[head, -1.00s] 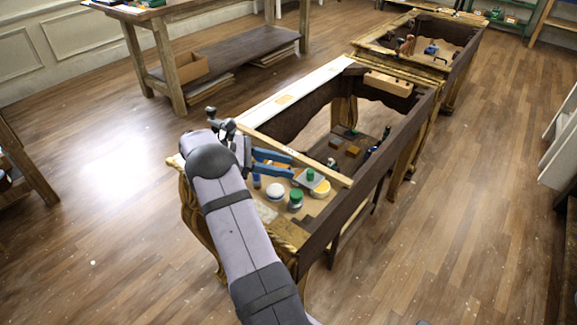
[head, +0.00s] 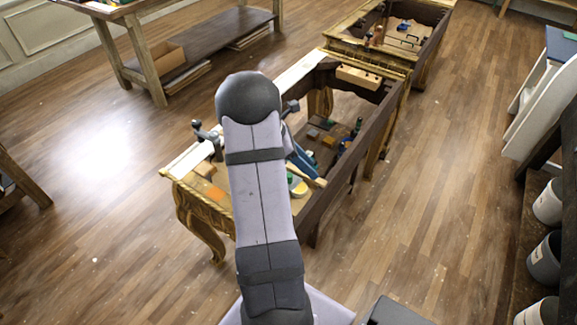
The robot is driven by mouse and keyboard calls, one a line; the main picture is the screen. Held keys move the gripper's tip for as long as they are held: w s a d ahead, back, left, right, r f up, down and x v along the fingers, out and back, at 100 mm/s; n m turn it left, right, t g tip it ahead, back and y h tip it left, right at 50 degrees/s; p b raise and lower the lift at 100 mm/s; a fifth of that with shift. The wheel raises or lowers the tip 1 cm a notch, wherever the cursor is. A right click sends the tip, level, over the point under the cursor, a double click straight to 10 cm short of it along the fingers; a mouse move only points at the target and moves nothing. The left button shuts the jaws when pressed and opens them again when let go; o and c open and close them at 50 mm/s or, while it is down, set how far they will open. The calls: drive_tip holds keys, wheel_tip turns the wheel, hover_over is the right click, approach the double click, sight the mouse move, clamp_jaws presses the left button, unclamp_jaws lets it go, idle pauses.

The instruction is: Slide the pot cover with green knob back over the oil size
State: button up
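The green knob (head: 291,178) of the pot cover shows just to the right of my arm, inside the near console frame. The cover's plate is mostly hidden. A yellow-orange round pot (head: 299,190), which may hold the oil size, shows beside the knob, partly cut off by my arm. My gripper (head: 306,164) is largely behind my arm; only parts of its blue fingers show, above and to the right of the knob. I cannot tell their gap or whether they touch anything.
The gilt console frame (head: 203,208) stands upturned with dark rails around an open inside. Small tools and blocks (head: 326,140) lie further back in it. A pale wooden block (head: 358,77) sits at its far end. A second console (head: 345,47) stands behind.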

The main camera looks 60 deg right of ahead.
drive_tip(key=w+f+n+t, duration=0.4)
drive_tip(key=w+f+n, duration=0.1)
drive_tip(key=w, duration=0.4)
drive_tip(key=shift+n+t, duration=0.3)
drive_tip(key=shift+t, duration=0.1)
drive_tip(key=shift+f, duration=0.15)
drive_tip(key=shift+p+x, duration=0.8)
drive_tip(key=shift+x, duration=2.8)
drive_tip(key=shift+d, duration=0.1)
clamp_jaws()
